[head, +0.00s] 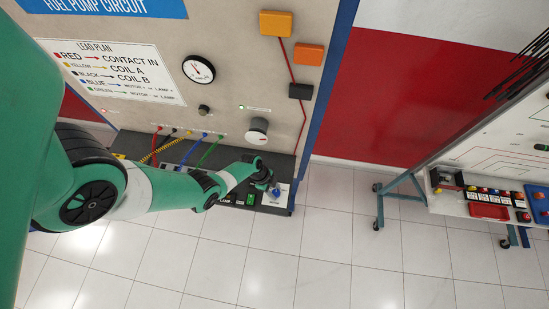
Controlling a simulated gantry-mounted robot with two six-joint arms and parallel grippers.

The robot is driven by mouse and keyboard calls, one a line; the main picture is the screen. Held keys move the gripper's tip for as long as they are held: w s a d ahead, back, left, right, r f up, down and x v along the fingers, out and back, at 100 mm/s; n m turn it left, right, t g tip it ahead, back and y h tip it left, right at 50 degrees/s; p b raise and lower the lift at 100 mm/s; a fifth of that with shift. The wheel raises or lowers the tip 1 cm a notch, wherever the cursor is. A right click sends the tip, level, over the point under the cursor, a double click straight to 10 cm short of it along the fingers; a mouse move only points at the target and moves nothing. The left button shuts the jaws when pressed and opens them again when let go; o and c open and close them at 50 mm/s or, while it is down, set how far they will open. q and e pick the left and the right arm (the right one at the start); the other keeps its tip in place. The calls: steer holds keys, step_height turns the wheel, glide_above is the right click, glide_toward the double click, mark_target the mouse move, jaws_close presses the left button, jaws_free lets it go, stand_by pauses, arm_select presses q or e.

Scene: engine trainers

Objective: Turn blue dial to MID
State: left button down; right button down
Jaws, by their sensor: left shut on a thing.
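The blue dial (276,191) sits on a small white plate at the right end of the dark ledge under the fuel pump board. My left arm reaches in from the left, and its small dark gripper (270,183) is at the dial, shut on it. The fingers are too small to show their exact grip. The dial's pointer and its position marks are too small to read. My right gripper is not in view.
A green switch (250,199) is just left of the dial. A grey knob (258,130) and a gauge (198,68) are on the board above. Coloured leads (205,150) hang near my arm. Tiled floor is free to the right, before another trainer (490,180).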

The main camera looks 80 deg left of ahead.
arm_select(q)
steer(key=shift+m, duration=0.3)
steer(key=shift+c, duration=1.9)
jaws_free()
